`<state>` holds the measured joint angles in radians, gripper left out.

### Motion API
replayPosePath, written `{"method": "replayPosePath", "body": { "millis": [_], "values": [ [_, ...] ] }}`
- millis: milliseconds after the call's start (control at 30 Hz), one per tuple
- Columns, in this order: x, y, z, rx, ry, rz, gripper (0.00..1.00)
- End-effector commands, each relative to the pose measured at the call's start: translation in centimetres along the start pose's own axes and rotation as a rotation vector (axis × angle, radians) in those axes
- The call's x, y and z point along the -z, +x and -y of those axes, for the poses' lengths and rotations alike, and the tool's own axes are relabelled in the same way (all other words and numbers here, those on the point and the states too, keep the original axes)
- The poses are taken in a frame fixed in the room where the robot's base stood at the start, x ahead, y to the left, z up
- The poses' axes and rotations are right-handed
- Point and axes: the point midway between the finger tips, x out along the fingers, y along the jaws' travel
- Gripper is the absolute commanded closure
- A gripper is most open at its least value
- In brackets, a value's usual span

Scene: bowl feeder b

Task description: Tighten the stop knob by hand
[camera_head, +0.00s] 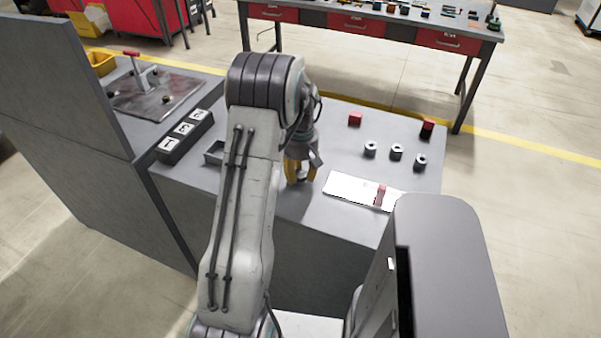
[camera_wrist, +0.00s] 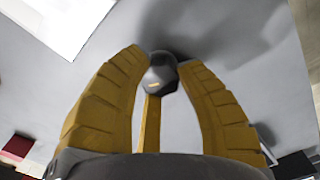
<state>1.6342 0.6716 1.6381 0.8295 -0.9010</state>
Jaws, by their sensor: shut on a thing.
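My gripper (camera_head: 299,172) has yellow fingers and points down at the grey bench top, left of a white plate. In the wrist view my gripper (camera_wrist: 160,70) has its fingertips closed around a dark round knob (camera_wrist: 160,76) with a small yellowish mark, which I take to be the stop knob. The fingertips are at its sides, and a third yellow finger shows below it. In the head view the fingers and arm hide the knob. How tight it sits cannot be seen.
The white plate (camera_head: 347,188) bears a small red upright piece (camera_head: 380,195). Several grey rings (camera_head: 396,152) and a red block (camera_head: 355,118) stand to the right. A red-handled fixture (camera_head: 145,78) is farther left.

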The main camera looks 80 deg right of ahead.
Motion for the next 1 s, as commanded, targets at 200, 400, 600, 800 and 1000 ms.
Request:
{"method": "replayPosePath", "body": {
  "millis": [200,400,600,800,1000],
  "values": [
    [-0.12,0.14,0.09,0.004,0.009,0.003,0.99],
    [-0.14,0.24,0.12,0.005,0.076,0.004,0.99],
    [-0.16,0.34,0.16,0.005,0.222,0.005,0.99],
    [-0.19,0.36,0.23,0.006,0.411,0.007,0.99],
    [-0.18,0.34,0.26,0.006,0.601,0.008,0.99]
  ]
}}
